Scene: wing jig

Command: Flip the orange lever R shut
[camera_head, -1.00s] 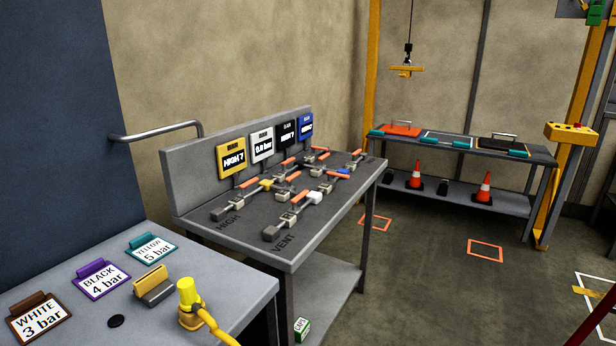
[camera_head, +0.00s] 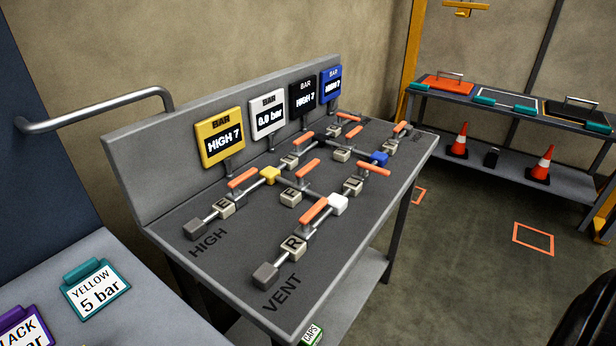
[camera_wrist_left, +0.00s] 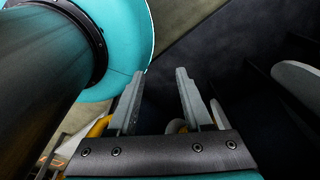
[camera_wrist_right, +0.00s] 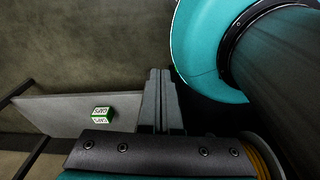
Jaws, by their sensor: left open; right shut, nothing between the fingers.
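The orange lever R (camera_head: 314,210) sits on the beige valve block marked R (camera_head: 294,243), in the front row of the sloped panel in the head view. It lies roughly in line with its pipe, between the grey end block (camera_head: 265,275) above VENT and the white block (camera_head: 337,204). My left gripper (camera_wrist_left: 160,75) is open and empty in the left wrist view. My right gripper (camera_wrist_right: 160,74) is shut and empty in the right wrist view. Neither gripper shows in the head view, and lever R shows in neither wrist view.
Other orange levers stand close by, including the one on block E (camera_head: 243,178) and a crosswise one (camera_head: 373,168). Gauges line the panel's back, the yellow one (camera_head: 220,137) reading HIGH 7. A green CAPS box (camera_wrist_right: 102,114) sits on the lower shelf.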

